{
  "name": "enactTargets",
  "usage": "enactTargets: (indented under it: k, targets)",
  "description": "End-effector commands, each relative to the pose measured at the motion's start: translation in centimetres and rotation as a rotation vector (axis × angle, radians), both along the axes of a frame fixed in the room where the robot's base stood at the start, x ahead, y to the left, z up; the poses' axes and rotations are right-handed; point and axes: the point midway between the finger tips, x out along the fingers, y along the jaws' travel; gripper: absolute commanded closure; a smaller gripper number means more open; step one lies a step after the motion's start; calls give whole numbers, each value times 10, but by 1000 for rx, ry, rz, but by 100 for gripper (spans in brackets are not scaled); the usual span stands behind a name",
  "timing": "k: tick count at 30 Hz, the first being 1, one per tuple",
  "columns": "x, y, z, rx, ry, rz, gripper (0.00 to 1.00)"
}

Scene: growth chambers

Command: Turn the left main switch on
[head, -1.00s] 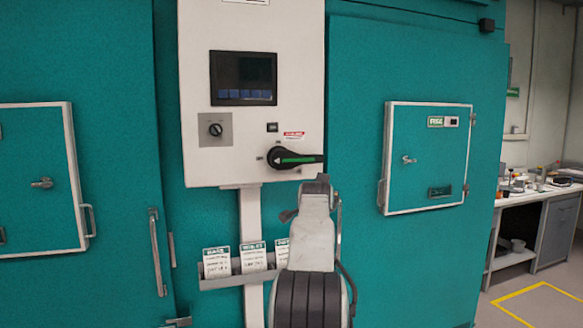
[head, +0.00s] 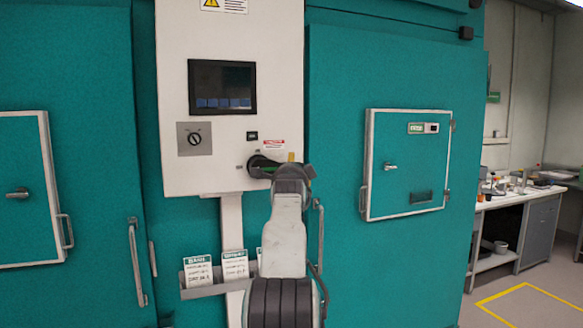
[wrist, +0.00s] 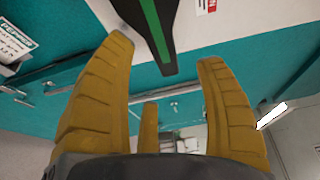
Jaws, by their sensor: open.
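The main switch (head: 257,162) is a black rotary handle with a green stripe, low on the white control panel (head: 176,80). Its grip lies about level, pointing right, and its right end is hidden behind my arm in the head view. My gripper (wrist: 167,58) is open and holds nothing. In the head view it is mostly hidden behind my wrist; a bit of yellow finger shows beside the handle.
A small black knob (head: 194,139) on a grey plate and a dark screen (head: 222,87) sit above the switch. A card rack (head: 205,291) hangs below the panel. Teal chamber doors (head: 335,90) flank it. A cluttered bench (head: 530,197) stands at far right.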

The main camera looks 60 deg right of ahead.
Motion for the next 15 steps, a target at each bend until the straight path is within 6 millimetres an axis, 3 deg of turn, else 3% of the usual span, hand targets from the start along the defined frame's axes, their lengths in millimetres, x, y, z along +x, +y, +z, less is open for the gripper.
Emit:
enactTargets:
  k: [15]
  targets:
    - [21,-40,3,0,2,-1,35]
